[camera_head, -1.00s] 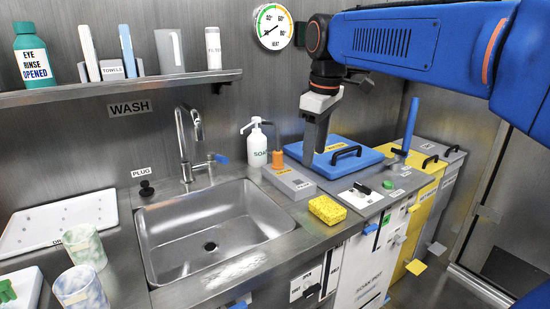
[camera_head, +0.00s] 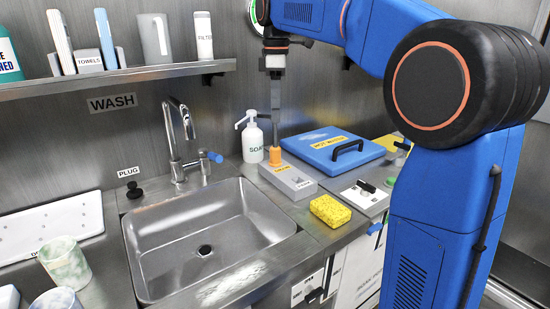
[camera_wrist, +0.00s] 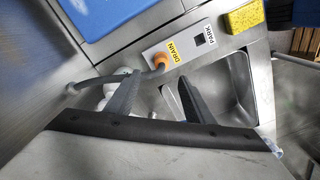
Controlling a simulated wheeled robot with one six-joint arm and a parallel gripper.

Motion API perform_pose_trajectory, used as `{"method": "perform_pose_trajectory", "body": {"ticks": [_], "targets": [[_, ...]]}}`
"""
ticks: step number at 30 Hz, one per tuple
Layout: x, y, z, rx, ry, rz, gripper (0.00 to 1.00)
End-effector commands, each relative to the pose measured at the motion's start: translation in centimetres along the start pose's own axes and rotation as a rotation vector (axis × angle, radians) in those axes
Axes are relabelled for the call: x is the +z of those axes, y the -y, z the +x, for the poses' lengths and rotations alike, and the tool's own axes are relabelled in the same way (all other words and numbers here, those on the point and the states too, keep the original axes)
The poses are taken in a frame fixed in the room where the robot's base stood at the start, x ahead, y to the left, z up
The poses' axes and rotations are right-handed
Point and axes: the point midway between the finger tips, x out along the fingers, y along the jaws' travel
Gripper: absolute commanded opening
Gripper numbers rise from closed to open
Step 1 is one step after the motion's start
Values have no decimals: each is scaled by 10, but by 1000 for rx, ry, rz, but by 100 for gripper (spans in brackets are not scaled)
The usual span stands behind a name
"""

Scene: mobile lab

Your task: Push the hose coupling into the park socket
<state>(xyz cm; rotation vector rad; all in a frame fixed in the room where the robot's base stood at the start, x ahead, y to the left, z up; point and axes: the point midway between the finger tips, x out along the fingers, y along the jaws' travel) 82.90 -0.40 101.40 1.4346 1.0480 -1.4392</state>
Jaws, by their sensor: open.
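The orange hose coupling (camera_head: 275,156) stands upright at the far end of a grey socket block (camera_head: 291,182). In the wrist view the coupling (camera_wrist: 160,60) is at the end marked DRAIN, with a grey hose (camera_wrist: 85,84) running left from it. My gripper (camera_head: 275,140) points down just above the coupling. In the wrist view my gripper (camera_wrist: 158,80) is open, its fingers on either side of the line to the coupling. I cannot tell whether a finger touches it.
A yellow sponge (camera_head: 330,210) lies in front of the block. A soap bottle (camera_head: 252,138) stands close left, beside the sink (camera_head: 205,250). A blue lid with a black handle (camera_head: 325,143) is behind right. A wall shelf (camera_head: 120,77) is above left.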

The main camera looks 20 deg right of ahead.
Motion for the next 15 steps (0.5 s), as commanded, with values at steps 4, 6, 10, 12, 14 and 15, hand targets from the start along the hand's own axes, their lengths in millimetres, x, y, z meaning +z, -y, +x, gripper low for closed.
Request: {"method": "perform_pose_trajectory", "body": {"ticks": [4, 6, 10, 12, 14, 15], "targets": [[0, 1, 28, -2, 1, 1, 48], [0, 1, 40, -2, 1, 1, 48], [0, 1, 61, -2, 1, 1, 48], [0, 1, 70, -1, 1, 1, 48], [0, 1, 75, -1, 0, 1, 48], [0, 1, 78, 0, 0, 1, 48]]}}
